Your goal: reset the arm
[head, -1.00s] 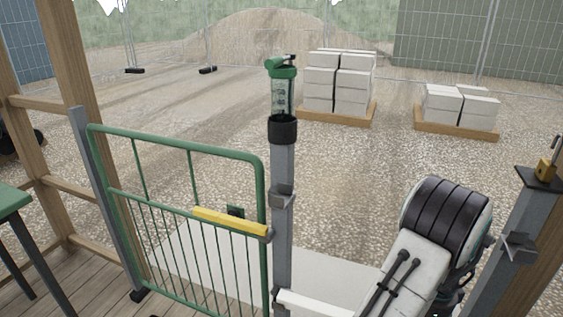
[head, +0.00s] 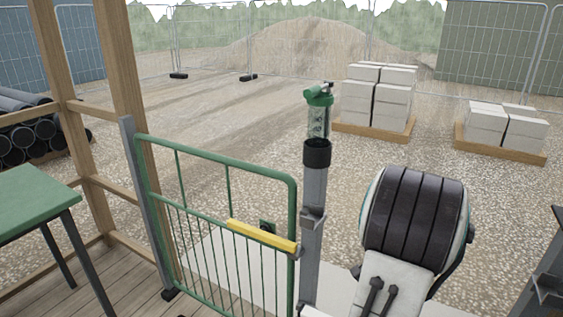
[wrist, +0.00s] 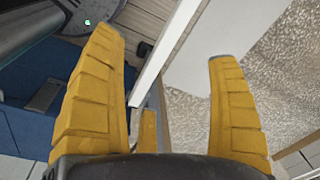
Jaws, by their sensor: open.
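My gripper (wrist: 168,85) shows in the wrist view with its yellow ribbed fingers spread apart and nothing between them. Below it in that view are a white edge, pale gravel and part of a wooden floor. In the head view my arm fills the lower right, folded close to my body, and my gripper is not visible there. A green gate (head: 215,167) with a yellow bar (head: 262,236) stands left of the arm, next to a grey post (head: 313,200).
A green-lidded clear bottle (head: 319,112) sits in a black holder on the post. A green table (head: 35,197) stands at the left, with black pipes (head: 28,130) beyond it. Pallets of pale blocks (head: 378,97) stand on open gravel outside.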

